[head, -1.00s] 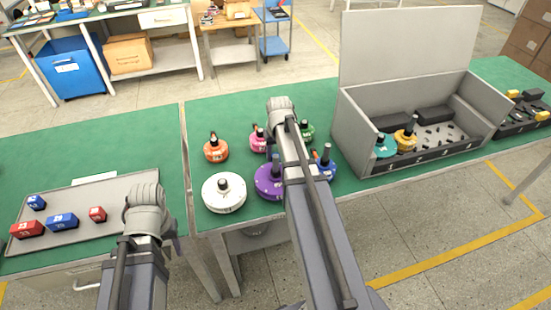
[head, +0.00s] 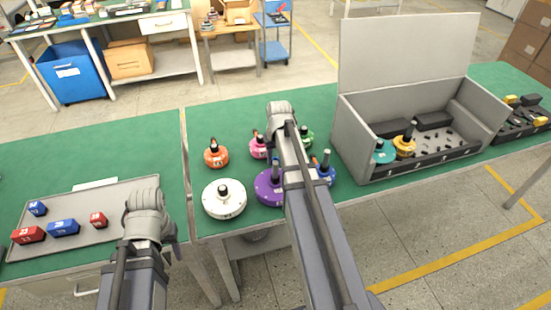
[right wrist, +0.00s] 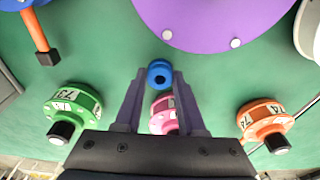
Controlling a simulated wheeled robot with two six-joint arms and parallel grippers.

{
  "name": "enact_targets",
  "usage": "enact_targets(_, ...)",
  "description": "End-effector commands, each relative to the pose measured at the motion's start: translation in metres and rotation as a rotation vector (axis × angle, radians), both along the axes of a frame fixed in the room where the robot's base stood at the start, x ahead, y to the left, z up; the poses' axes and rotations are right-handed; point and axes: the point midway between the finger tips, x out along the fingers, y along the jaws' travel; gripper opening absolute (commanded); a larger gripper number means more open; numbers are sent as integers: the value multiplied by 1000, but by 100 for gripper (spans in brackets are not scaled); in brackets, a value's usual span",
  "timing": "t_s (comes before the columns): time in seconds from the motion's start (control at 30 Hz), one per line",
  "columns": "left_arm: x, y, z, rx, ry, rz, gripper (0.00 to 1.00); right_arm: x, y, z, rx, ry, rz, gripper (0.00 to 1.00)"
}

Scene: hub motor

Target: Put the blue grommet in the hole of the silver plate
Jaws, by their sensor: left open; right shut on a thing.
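The small blue grommet (right wrist: 160,74) shows in the right wrist view, with its dark centre hole visible. My right gripper (right wrist: 159,86) is shut on it and holds it between the fingertips, over the green table top. In the head view my right arm hides this gripper and the grommet. My left gripper (head: 172,242) is over the front edge of the left table, mostly hidden behind its own wrist; it is open. I cannot make out a silver plate with a hole in either view.
White (head: 224,199), orange (head: 216,157), pink (head: 257,149), purple (head: 268,187), green and blue hubs stand around my right arm. A grey open box (head: 372,140) holds teal and yellow hubs. A grey tray (head: 120,208) with red and blue blocks lies left.

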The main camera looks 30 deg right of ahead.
Motion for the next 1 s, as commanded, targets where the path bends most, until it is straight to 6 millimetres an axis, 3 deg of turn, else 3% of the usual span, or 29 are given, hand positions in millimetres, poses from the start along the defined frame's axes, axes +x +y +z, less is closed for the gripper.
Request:
enact_targets(0.53, 0, 0, 82, 0, 0, 0, 52, 0, 0, 82, 0, 0, 0, 0)
enact_targets(0.7, 0, 0, 92, 0, 0, 0, 52, 0, 0, 92, 0, 0, 0, 0)
enact_targets(1.0, 0, 0, 90, 0, 0, 0, 52, 0, 0, 91, 0, 0, 0, 0)
